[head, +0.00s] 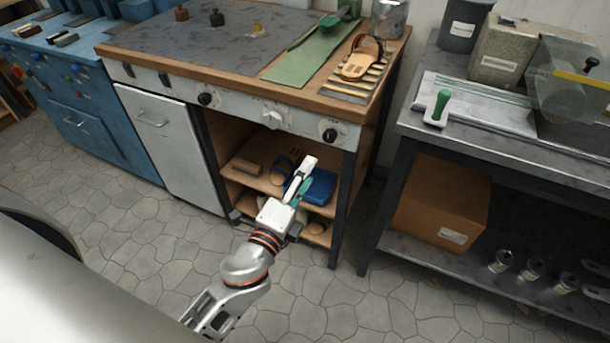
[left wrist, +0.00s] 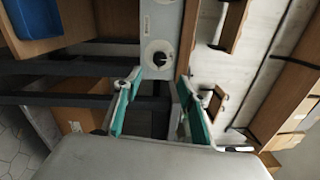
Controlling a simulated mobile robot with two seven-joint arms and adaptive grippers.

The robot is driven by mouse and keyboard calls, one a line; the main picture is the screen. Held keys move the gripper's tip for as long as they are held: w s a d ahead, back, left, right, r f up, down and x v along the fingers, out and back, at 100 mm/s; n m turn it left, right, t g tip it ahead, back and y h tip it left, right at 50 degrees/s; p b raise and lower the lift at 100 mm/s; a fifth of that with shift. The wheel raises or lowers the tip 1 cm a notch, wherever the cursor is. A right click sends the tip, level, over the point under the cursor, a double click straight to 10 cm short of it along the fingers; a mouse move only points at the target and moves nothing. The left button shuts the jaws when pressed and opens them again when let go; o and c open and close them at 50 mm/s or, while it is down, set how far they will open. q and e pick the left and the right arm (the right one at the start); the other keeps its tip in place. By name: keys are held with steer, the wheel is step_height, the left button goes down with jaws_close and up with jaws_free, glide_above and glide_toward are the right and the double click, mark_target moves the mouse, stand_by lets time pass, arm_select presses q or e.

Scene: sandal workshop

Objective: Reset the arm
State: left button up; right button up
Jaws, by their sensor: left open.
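My left arm reaches in from the lower left in the head view. Its gripper (head: 303,175) is in front of the open shelves under the wooden-topped bench (head: 228,54). In the left wrist view the gripper (left wrist: 155,100) shows two teal-padded fingers spread apart with nothing between them. A control panel with a black knob (left wrist: 159,58) lies beyond the fingers in that view. My right gripper is in neither view.
A blue tray (head: 320,187) and a sandal sit on the shelf behind the gripper. A grey metal table (head: 480,124) stands to the right, with a cardboard box (head: 440,203) and several cans below. The stone floor (head: 130,235) in front is clear.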

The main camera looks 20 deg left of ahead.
arm_select(q)
steer(key=s+f+n+g+h+p, duration=0.2)
steer(key=s+f+n+g+p, duration=0.3)
steer(key=s+f+n, duration=1)
steer(key=s+f+g, duration=0.3)
steer(key=s+f, duration=0.1)
steer(key=s, duration=0.1)
steer(key=shift+n+p, duration=0.4)
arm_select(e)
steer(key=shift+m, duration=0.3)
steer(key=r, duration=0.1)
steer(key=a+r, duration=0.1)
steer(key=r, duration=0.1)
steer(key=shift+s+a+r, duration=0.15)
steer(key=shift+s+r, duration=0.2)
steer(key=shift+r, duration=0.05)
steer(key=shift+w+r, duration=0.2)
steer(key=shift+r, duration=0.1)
